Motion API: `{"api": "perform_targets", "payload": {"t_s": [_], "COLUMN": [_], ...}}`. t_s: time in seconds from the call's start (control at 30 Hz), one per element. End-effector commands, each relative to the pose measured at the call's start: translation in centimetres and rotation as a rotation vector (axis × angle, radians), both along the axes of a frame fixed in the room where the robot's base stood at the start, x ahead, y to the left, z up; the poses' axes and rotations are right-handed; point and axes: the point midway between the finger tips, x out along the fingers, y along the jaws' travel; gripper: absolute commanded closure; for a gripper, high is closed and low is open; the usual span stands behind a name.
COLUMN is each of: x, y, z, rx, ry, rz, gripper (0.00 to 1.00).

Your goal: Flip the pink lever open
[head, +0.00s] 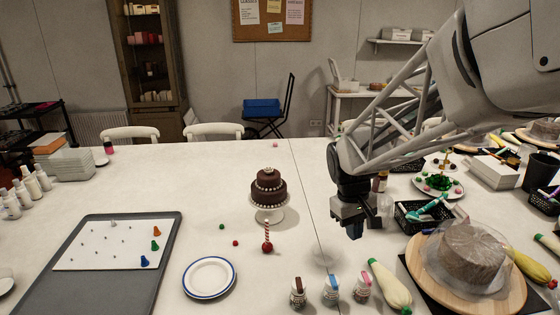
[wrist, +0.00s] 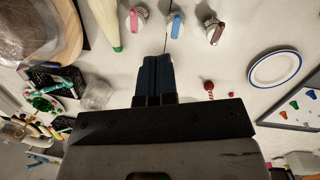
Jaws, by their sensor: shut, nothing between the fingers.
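A small jar with a pink lever (head: 364,279) stands at the front of the table, rightmost of three similar jars. The pink lever also shows at the top of the wrist view (wrist: 134,19), across its jar's round lid. I cannot tell whether it is open or closed. My gripper (head: 355,229) is shut and empty above the table, behind the jars and clear of them. Its dark blue fingers (wrist: 155,66) lie together in the wrist view, apart from the pink lever.
Jars with a blue lever (head: 331,281) and a brown-red lever (head: 297,284) stand left of the pink one. A pale piping bag (head: 390,287) lies close on its right. A wooden turntable (head: 510,299) stands farther right. A white plate (head: 209,278) is at left.

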Motion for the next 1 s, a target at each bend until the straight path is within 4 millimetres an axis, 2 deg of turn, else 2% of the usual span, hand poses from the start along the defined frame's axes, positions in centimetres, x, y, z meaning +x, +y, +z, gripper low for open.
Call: {"api": "perform_targets", "payload": {"t_s": [0.6, 0.8, 1.0], "x": [7.3, 9.1, 10.1], "y": [-2.4, -3.0, -3.4], "z": [-6.6, -8.7, -9.9], "rx": [-0.014, -0.014, -0.015], "ry": [0.164, 0.209, 0.233], "rz": [0.121, 0.154, 0.174], "gripper": [1.00, 1.00, 1.00]}}
